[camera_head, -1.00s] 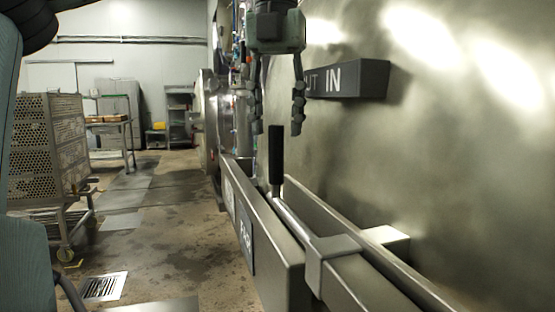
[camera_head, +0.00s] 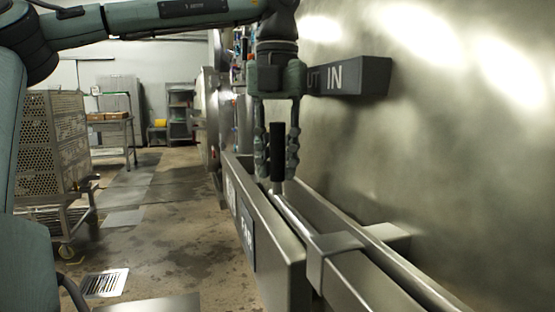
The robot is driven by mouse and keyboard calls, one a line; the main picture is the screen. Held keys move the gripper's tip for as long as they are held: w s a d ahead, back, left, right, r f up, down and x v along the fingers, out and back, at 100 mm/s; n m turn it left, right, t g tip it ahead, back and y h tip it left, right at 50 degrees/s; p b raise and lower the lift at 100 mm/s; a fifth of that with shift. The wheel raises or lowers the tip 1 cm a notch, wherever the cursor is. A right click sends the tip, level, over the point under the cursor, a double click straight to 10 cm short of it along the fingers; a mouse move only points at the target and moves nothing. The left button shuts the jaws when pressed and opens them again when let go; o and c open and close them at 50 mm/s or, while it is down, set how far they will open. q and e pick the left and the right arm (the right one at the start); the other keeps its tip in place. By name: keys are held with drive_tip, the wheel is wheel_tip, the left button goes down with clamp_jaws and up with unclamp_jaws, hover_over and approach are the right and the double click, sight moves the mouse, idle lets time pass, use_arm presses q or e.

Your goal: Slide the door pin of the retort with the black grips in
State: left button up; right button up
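The door pin (camera_head: 297,221) is a metal rod lying along the retort's front rail, passing through a bracket (camera_head: 333,244). Its upright black grip (camera_head: 277,150) stands at the pin's far end. My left gripper (camera_head: 277,172) points down over the grip, with one finger on each side of it. The fingers look close to the grip, but a gap seems to show, and I see no firm contact. The retort's metal door (camera_head: 460,170) fills the right side. My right gripper is not in view.
A dark block marked "IN" (camera_head: 350,77) sticks out from the door beside my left gripper. A labelled metal beam (camera_head: 270,245) runs along the pin's left side. A perforated cart (camera_head: 50,145) stands at left; the floor (camera_head: 185,235) between is clear.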

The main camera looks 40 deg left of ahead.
use_arm(q)
clamp_jaws()
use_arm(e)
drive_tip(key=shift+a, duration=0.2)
use_arm(q)
drive_tip(key=shift+d, duration=0.1)
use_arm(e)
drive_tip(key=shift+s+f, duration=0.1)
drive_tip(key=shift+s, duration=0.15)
use_arm(q)
drive_tip(key=b, duration=0.1)
hover_over(296, 213)
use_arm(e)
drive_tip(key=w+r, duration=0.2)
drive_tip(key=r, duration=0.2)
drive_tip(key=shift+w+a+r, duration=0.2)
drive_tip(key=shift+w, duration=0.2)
use_arm(q)
drive_tip(key=o, duration=0.5)
unclamp_jaws()
drive_tip(key=shift+d, duration=0.1)
